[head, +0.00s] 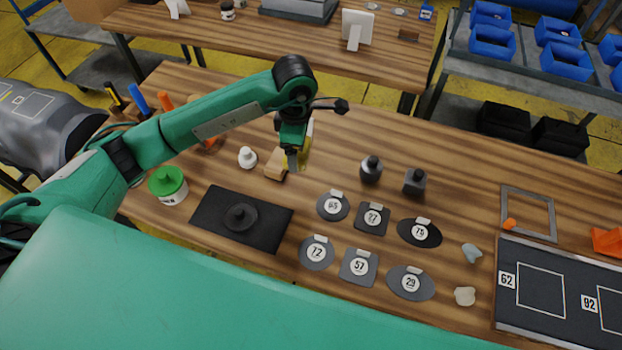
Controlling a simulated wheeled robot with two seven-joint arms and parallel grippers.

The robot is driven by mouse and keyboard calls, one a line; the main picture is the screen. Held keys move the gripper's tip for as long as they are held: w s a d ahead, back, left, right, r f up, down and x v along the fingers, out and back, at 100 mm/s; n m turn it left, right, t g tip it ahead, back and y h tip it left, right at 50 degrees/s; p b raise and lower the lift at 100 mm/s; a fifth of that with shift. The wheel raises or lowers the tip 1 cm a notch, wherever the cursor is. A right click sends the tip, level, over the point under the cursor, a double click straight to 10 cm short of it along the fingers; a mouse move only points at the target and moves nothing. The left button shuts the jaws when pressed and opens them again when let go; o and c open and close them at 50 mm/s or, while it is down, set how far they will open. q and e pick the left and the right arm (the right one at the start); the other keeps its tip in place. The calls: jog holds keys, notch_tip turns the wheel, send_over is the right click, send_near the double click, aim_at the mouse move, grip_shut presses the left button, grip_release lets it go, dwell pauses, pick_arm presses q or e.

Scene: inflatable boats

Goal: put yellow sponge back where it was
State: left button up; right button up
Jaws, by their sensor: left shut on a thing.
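My left gripper (294,162) points down over the middle of the wooden workbench (455,190). It is shut on the yellow sponge (305,157), which shows as a yellow patch beside and behind the fingers. The gripper hides part of the sponge. A light wooden block (275,164) is just left of the gripper; I cannot tell whether it touches the sponge. My right gripper is not in view.
Left of the gripper are a white knob-like piece (247,157), a green-lidded jar (167,185) and a black mat (213,217) with a round black piece.

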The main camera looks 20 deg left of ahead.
pick_arm(q)
jog(key=w+r+n, duration=0.1)
jog(key=r+n, duration=0.1)
jog(key=n, duration=0.1)
jog(key=w+d+r+n+b, duration=0.1)
jog(key=n, duration=0.2)
jog(key=w+r+n+b, duration=0.1)
jog(key=r+n, duration=0.1)
jog(key=n, duration=0.2)
jog(key=shift+w+d+r, duration=0.3)
jog(key=shift+w+d, duration=0.05)
jog(key=shift+w, duration=0.05)
jog(key=shift+w+d+r+n, duration=0.15)
jog(key=shift+r+n, duration=0.25)
jog(key=shift+n, duration=0.2)
jog(key=shift+f, duration=0.2)
notch_tip(320, 180, down, 14)
jog(key=p, duration=0.2)
jog(key=shift+f+p, duration=0.2)
jog(key=shift+p, duration=0.15)
jog(key=shift+f, duration=0.5)
notch_tip(320, 180, down, 3)
jog(key=shift+f+p, duration=0.2)
jog(key=shift+p, duration=0.25)
jog(key=shift+f, duration=0.3)
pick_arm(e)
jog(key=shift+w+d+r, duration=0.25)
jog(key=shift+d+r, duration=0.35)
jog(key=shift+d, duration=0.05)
